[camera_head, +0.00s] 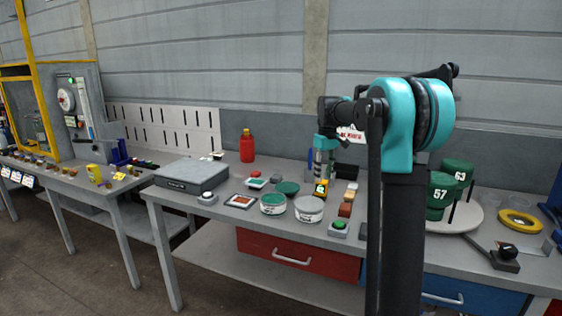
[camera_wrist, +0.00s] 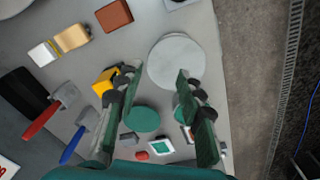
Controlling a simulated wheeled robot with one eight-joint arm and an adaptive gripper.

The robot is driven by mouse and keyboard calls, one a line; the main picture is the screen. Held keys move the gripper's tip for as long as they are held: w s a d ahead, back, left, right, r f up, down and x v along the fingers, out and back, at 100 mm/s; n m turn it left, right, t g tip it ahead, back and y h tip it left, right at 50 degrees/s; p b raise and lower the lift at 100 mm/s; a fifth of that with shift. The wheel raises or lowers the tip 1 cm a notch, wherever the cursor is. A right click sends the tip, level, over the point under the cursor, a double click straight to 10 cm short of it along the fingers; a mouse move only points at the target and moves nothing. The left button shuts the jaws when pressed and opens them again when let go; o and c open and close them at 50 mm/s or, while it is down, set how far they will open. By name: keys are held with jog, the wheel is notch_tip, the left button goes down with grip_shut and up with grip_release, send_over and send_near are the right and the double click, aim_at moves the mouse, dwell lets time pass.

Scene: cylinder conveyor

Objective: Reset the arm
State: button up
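My gripper (camera_head: 322,172) hangs pointing down over the middle of the grey workbench (camera_head: 200,213), with my teal and black arm bent above it at the right. In the wrist view my gripper (camera_wrist: 157,74) has its two dark green fingers apart with nothing held between them. Below and between the fingers lie a round grey lid (camera_wrist: 176,58) and a green disc (camera_wrist: 142,119).
Two tins, one green-topped (camera_head: 273,205) and one grey-topped (camera_head: 309,210), stand near the front edge. A red bottle (camera_head: 247,146) stands at the back. Green numbered cylinders (camera_head: 440,192) stand on a round plate (camera_head: 468,216) at right. A grey box (camera_head: 190,173) is at left.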

jog(key=s+d+f+m+t, duration=0.1)
jog(key=s+f+m, duration=0.1)
jog(key=s+f, duration=0.5)
jog(key=s+d+f+m+t, duration=0.1)
jog(key=s+f, duration=0.6)
jog(key=s, duration=0.9)
jog(key=s+d+f+m+t, duration=0.1)
jog(key=s+f+m, duration=0.2)
jog(key=s+f, duration=0.5)
jog(key=s, duration=0.4)
jog(key=shift+m, duration=0.3)
